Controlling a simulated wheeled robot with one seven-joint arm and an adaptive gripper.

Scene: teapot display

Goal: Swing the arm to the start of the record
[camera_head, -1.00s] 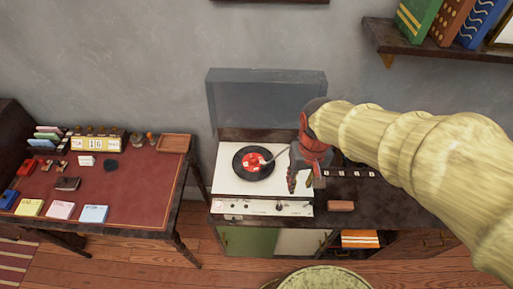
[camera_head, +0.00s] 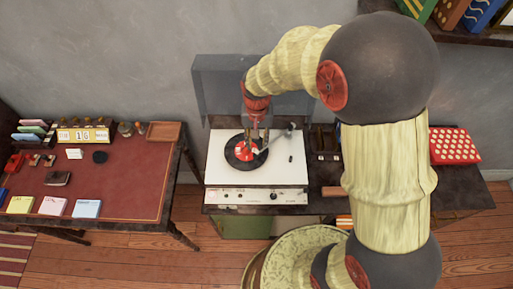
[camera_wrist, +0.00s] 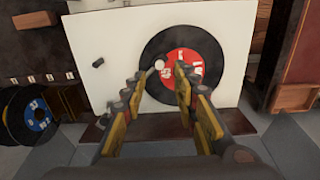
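The record player (camera_head: 222,172) stands with its lid raised, and it also shows in the wrist view (camera_wrist: 110,30). A black record (camera_head: 233,160) with a red label lies on it; in the wrist view the record (camera_wrist: 222,85) sits beyond my fingertips. The player's pale arm (camera_head: 278,138) reaches from the back right toward the record. In the wrist view its tip (camera_wrist: 159,65) shows between my fingers, over the record's edge; the rest is hidden. My gripper (camera_head: 260,138) points down above the record's right side. Its fingers (camera_wrist: 157,82) are apart, with no visible grip on the arm.
A small dark knob (camera_head: 291,158) stands on the player's right side. The raised lid (camera_head: 215,90) is behind my gripper. A red-topped desk (camera_head: 120,185) with small items stands left; a red dotted box (camera_head: 455,146) lies right.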

